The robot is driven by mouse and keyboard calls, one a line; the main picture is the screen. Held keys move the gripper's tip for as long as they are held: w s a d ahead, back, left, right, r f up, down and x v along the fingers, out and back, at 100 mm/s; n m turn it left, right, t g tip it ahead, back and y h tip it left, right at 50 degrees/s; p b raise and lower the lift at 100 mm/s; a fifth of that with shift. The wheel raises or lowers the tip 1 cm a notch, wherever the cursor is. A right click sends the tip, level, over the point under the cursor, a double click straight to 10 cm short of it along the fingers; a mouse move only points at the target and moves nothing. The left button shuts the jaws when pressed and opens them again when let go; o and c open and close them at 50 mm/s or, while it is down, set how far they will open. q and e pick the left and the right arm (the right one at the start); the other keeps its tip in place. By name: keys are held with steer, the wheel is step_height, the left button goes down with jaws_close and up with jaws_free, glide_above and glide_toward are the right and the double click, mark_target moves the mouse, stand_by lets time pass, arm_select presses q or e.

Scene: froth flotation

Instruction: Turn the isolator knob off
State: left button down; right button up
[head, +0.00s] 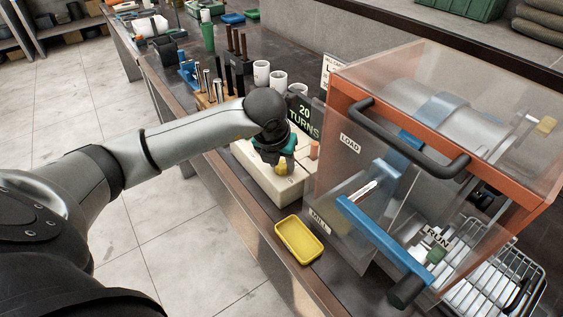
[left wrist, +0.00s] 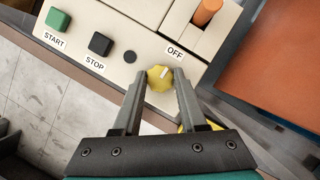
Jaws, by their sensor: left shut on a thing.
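The yellow isolator knob (left wrist: 158,82) sits on the beige control box (left wrist: 128,20). Its white pointer mark is turned up and right, toward the "OFF" label (left wrist: 175,53). My left gripper (left wrist: 160,80) reaches over the box with one finger on each side of the knob, shut on it. In the head view, my left gripper (head: 277,155) comes down from above, and the knob (head: 282,168) shows just under it. The green START button (left wrist: 58,20) and black STOP button (left wrist: 99,44) are on the same panel. My right gripper is not in view.
An orange-framed clear guard (head: 345,110) with a black handle stands right of the box. A yellow tray (head: 299,241) lies at the bench's front edge. White cups (head: 261,73) and a "20 TURNS" sign (head: 304,118) stand behind the box. An orange peg (left wrist: 207,11) stands near the knob.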

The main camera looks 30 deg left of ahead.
arm_select(q)
steer(key=shift+m, duration=0.4)
steer(key=shift+c, duration=2.2)
jaws_free()
steer(key=a+v, duration=0.1)
steer(key=v, duration=1.4)
steer(key=shift+s+d, duration=0.2)
steer(key=shift+d, duration=0.1)
steer(key=shift+r, duration=0.1)
